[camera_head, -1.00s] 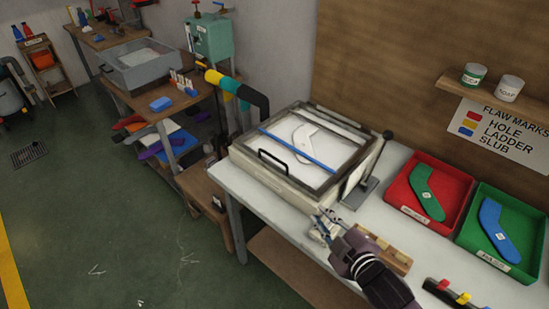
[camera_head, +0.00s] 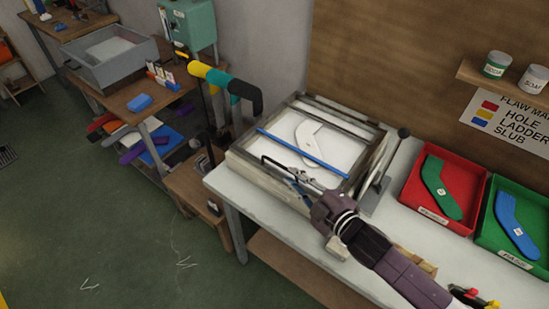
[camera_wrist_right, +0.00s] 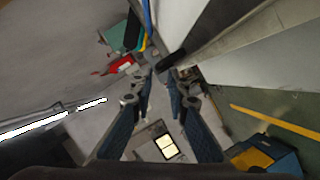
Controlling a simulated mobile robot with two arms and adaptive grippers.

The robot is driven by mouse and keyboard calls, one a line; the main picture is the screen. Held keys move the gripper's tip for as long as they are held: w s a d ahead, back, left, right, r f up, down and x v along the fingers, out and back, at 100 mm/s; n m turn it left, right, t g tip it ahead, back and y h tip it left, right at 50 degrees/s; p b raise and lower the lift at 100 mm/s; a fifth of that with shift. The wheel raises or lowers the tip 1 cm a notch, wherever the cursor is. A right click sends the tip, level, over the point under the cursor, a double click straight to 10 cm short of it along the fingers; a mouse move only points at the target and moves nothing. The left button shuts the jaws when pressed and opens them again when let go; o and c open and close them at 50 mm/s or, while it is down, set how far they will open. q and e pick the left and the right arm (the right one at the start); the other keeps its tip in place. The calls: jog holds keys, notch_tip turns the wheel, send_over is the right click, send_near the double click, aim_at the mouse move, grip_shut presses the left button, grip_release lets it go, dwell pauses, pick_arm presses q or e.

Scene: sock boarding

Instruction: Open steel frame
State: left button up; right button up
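The steel frame (camera_head: 368,152) lies flat on top of a pale box on the white table in the head view. A white sock-shaped form (camera_head: 309,136) and a blue bar (camera_head: 290,146) show within its outline. Its black handle (camera_head: 273,161) is on the front side. My right gripper (camera_head: 297,177) is at the handle's right end. In the right wrist view the fingers (camera_wrist_right: 158,82) are apart, and the dark handle (camera_wrist_right: 172,59) appears just beyond their tips. Nothing is clearly held between them. My left gripper is out of view.
A red tray (camera_head: 408,203) with a green sock and a green tray (camera_head: 490,240) with a blue sock stand to the right. A black-knobbed lever (camera_head: 404,133) rises beside the frame. A wooden block lies partly behind my right arm.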

aim_at(283, 166)
jog(key=shift+w+a, duration=0.25)
jog(key=shift+w, duration=0.05)
jog(key=p+x, duration=0.1)
jog(key=x, duration=0.2)
jog(key=shift+w+a+r, duration=0.1)
jog(key=shift+r, duration=0.05)
jog(key=shift+x, duration=1.05)
jog(key=shift+w, duration=0.15)
jog(key=shift+a, duration=0.1)
jog(key=shift+f, duration=0.25)
grip_shut()
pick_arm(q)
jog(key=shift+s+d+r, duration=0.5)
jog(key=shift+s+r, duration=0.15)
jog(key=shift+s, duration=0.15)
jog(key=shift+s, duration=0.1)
